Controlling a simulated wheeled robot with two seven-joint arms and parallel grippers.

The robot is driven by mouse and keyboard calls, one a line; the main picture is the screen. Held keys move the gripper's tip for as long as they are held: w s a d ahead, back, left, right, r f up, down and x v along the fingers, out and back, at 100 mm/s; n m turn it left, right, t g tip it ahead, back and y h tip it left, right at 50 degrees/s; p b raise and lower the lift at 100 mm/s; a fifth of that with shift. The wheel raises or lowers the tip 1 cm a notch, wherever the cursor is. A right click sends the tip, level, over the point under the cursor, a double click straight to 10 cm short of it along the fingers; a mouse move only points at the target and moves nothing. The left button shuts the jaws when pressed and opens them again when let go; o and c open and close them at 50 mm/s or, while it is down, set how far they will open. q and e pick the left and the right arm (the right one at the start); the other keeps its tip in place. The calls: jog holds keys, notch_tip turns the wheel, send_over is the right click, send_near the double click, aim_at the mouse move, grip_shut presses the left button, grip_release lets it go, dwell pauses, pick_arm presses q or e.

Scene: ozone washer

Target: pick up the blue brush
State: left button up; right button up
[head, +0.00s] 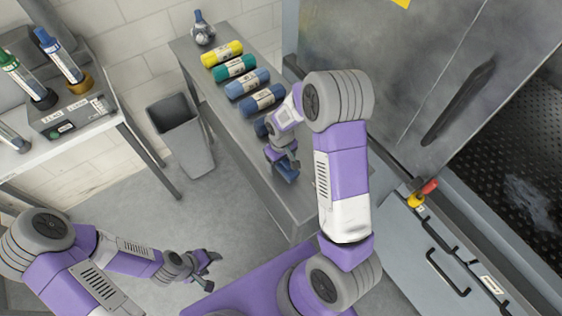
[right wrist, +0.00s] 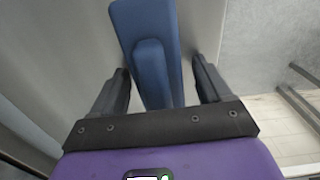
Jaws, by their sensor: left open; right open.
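The blue brush (right wrist: 148,40) lies on the grey bench and runs up between the two fingers of my right gripper (right wrist: 160,70) in the right wrist view. The fingers stand apart on either side of it, with a gap visible on each side. In the head view the brush (head: 287,173) shows as a small blue piece beneath my right gripper (head: 284,162), near the bench's front end; the hand hides part of it. My left gripper (head: 208,268) is open and empty over the floor, away from the bench.
A metal washer (head: 440,90) is at right, and a table (head: 75,139) with bottles at far left.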

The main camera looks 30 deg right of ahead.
jog(key=shift+c, duration=0.3)
jog(key=c, duration=1.1)
notch_tip(320, 180, up, 10)
jog(key=shift+r+p, duration=0.1)
jog(key=shift+p, duration=0.4)
